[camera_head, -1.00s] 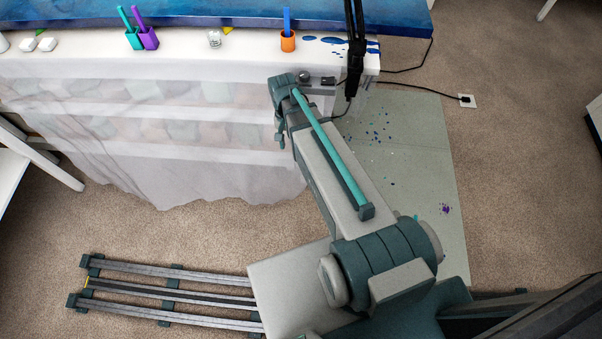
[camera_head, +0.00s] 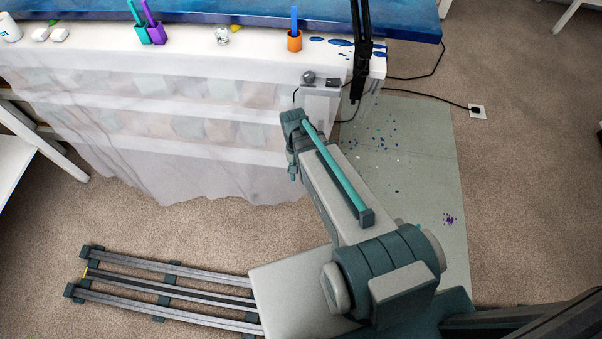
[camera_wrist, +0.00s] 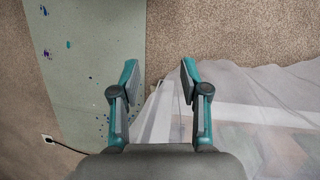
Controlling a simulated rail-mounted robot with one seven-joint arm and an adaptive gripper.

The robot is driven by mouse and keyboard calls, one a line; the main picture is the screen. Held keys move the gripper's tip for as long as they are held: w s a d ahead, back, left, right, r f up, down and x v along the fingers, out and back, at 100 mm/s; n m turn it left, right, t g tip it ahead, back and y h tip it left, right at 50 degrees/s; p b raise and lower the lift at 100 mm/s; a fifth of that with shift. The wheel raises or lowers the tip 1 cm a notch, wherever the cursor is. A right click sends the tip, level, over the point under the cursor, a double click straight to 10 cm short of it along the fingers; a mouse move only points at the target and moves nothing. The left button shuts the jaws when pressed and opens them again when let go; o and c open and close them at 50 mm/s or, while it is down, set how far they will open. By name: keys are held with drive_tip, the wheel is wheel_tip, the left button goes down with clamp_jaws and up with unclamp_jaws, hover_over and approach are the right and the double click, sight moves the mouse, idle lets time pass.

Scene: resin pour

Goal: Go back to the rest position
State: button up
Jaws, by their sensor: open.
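My gripper (camera_wrist: 157,82) is open and empty in the wrist view, its two teal fingers apart. It hangs over the carpet beside the edge of the white sheet (camera_wrist: 285,85) that drapes the table.
The white worktop (camera_head: 190,55) holds a teal cup (camera_head: 139,35), a purple cup (camera_head: 156,36), a glass (camera_head: 222,37) and an orange cup (camera_head: 294,41). A paint-spotted green mat (camera_head: 425,150) lies at right. A black cable crosses the floor to an outlet (camera_head: 477,111).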

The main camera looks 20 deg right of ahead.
idle(0.3)
drive_tip(key=s+f+n+g, duration=0.1)
drive_tip(key=s+f, duration=0.5)
drive_tip(key=s, duration=0.6)
drive_tip(key=s+f+n+g, duration=0.2)
drive_tip(key=s+f, duration=0.4)
drive_tip(key=s, duration=0.7)
drive_tip(key=shift+f+n, duration=0.3)
drive_tip(key=shift+n, duration=0.4)
